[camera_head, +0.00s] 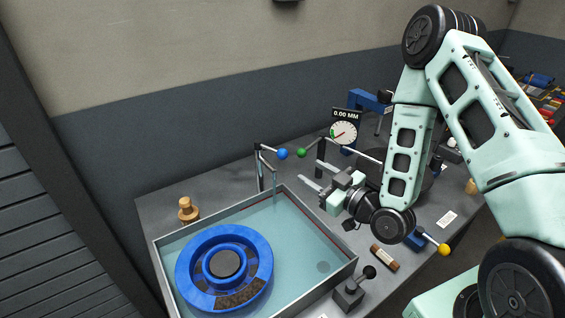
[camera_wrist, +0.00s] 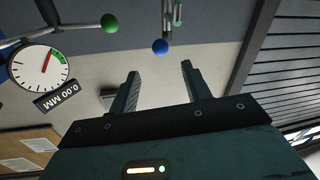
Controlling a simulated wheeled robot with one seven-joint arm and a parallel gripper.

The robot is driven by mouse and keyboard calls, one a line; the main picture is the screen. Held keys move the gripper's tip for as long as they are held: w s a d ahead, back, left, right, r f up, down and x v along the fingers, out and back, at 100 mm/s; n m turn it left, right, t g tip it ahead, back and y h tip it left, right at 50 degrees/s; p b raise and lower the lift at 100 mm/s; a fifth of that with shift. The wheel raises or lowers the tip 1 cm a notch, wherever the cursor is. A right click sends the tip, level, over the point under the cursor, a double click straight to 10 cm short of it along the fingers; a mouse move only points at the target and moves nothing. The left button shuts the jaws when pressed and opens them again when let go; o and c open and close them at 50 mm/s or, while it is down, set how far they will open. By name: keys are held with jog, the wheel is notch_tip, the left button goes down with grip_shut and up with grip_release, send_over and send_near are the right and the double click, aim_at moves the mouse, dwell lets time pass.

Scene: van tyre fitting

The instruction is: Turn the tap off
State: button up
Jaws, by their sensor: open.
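The tap (camera_head: 261,168) stands at the back edge of the water tank (camera_head: 163,262). Its lever ends in a blue ball (camera_head: 283,153) that points right. My gripper (camera_head: 314,176) is open and empty, to the right of the tap and a little lower in the picture. In the wrist view the blue ball (camera_wrist: 160,46) shows beyond the open fingertips (camera_wrist: 160,70), apart from them, with part of the metal tap (camera_wrist: 174,12) behind it.
A green ball (camera_head: 301,153) on a rod sits close beside the blue ball, near the dial gauge (camera_head: 344,132). A blue wheel (camera_head: 184,272) lies in the tank. A wooden knob (camera_head: 187,210) stands left, and a black lever block (camera_head: 349,295) stands in front.

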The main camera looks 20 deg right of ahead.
aim_at(286, 156)
jog(key=b+x, duration=0.7)
jog(key=x, duration=0.3)
jog(key=shift+a+r, duration=0.1)
jog(key=shift+x, duration=0.9)
